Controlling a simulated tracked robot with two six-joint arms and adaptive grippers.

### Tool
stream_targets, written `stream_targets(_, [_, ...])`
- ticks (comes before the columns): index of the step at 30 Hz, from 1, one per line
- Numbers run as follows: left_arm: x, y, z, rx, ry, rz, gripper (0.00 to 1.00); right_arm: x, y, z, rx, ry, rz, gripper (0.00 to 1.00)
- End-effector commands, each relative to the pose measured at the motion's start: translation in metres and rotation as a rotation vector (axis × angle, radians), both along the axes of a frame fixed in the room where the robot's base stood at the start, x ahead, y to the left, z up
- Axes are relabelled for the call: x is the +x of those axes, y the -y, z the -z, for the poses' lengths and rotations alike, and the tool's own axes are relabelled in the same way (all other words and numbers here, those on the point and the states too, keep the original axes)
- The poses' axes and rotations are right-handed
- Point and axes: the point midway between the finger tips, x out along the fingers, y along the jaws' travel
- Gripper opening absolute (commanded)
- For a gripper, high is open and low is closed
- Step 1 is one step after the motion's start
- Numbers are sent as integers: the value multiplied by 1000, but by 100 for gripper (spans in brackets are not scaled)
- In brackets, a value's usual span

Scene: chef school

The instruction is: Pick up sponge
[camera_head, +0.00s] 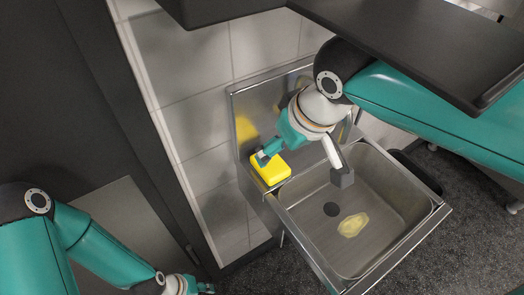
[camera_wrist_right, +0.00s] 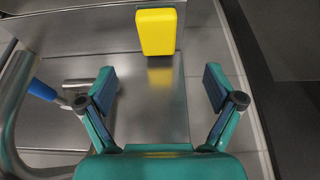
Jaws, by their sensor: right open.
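A yellow rectangular sponge (camera_head: 271,170) sits on the left rim of the metal sink, near its back panel. In the right wrist view the sponge (camera_wrist_right: 157,31) is upper centre, beyond the fingertips and roughly midway between them. My right gripper (camera_head: 268,154) is at the back edge of the sponge in the head view and hides a little of it. In its wrist view the right gripper (camera_wrist_right: 160,84) has its fingers wide apart, with nothing between them. My left gripper (camera_head: 203,288) is low at the bottom edge, partly cut off, and its fingers are unclear.
The metal sink (camera_head: 389,205) has a drain and a pale yellow patch (camera_head: 353,224) inside; I cannot tell what that is. A tap (camera_head: 342,177) reaches over the basin near my right wrist. A curved metal pipe (camera_wrist_right: 10,110) stands left in the wrist view. A tiled wall (camera_head: 200,120) is behind.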

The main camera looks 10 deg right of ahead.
Motion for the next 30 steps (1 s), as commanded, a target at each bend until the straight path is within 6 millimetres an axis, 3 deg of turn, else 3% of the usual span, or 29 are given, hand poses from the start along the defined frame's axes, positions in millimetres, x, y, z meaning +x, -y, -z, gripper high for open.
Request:
stream_targets(10, [0, 0, 6, 0, -1, 0, 40, 20, -13, 49, -3, -6, -19, 92])
stream_targets(19, [0, 0, 7, 0, 0, 0, 40, 29, -16, 69, -2, -4, -22, 92])
stream_targets(30, [0, 0, 10, 0, 0, 0, 40, 47, -19, 109, -1, -3, -25, 92])
